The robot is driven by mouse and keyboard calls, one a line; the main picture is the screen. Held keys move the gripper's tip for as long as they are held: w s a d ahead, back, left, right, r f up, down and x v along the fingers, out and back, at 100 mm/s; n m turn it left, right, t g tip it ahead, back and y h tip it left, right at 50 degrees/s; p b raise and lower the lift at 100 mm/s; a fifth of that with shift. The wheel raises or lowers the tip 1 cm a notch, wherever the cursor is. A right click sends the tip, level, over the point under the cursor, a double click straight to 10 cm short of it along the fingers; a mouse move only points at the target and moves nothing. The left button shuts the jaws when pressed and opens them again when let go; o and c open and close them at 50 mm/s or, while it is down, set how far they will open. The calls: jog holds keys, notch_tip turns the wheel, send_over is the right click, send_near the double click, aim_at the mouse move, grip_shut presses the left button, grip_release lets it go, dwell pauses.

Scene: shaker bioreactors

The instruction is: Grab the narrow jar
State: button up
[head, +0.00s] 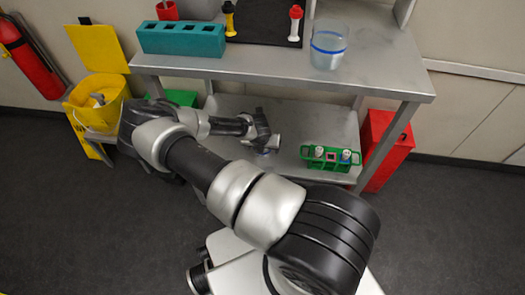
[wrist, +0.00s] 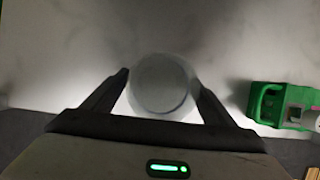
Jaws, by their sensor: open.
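A round, pale grey thing seen from above, most likely the narrow jar (wrist: 160,84), stands between the two fingers of my gripper (wrist: 160,80) in the wrist view. The fingers are spread, one on each side of it. I cannot tell whether either finger touches it. In the head view my gripper (head: 267,140) is low over the lower shelf of the metal table. The jar shows only as a small pale patch (head: 266,152) below the gripper there, mostly hidden.
A green rack (head: 331,167) with small vials stands to the right on the lower shelf (head: 225,105); it also shows in the wrist view (wrist: 262,103). The table top (head: 375,75) is above, bearing a blue-banded beaker (head: 328,47) and a teal block (head: 181,39). A red bin (head: 385,145) is at right.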

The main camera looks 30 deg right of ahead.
jog(key=shift+w+f, duration=0.1)
jog(key=shift+f, duration=0.05)
jog(key=c, duration=1.2)
